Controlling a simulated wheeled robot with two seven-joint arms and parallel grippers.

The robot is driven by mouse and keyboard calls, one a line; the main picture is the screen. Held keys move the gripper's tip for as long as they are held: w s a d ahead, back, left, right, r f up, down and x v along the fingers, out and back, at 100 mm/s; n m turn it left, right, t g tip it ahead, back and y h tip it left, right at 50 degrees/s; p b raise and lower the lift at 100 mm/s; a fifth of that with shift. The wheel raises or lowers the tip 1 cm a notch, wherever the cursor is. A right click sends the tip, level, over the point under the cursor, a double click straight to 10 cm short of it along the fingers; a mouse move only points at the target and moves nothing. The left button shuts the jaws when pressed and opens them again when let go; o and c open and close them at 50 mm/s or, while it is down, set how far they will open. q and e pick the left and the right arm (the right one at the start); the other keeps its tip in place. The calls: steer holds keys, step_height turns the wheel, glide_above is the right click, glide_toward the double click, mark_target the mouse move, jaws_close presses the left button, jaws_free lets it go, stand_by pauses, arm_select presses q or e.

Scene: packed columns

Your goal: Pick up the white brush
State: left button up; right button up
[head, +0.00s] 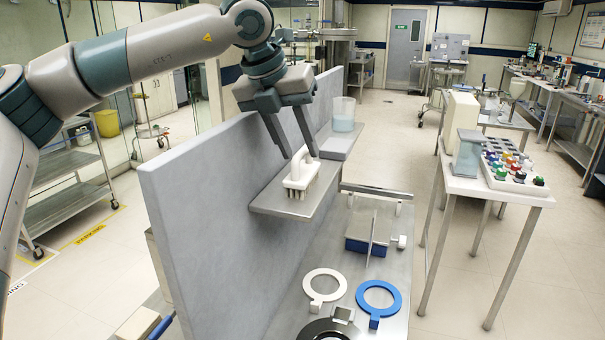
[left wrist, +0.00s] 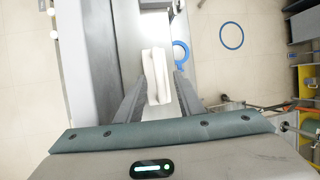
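The white brush (head: 301,173) stands bristles down on a grey shelf (head: 270,203) fixed to a grey wall panel. Its raised white handle points up. My left gripper (head: 301,156) reaches down from above with its fingers apart, the tips at the level of the handle, one on each side. In the left wrist view the brush (left wrist: 155,72) shows between the fingers of the left gripper (left wrist: 161,78). It is too small to tell whether a finger touches it. My right gripper is not in view.
A clear container (head: 343,115) stands on a grey ledge behind the brush. The grey wall panel (head: 215,200) rises close to the left of the shelf. Below lie a white ring (head: 324,272), a blue ring (head: 397,298) and a blue-based box (head: 366,245).

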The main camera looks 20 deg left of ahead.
arm_select(q)
jaws_close()
steer(key=shift+r, duration=0.1)
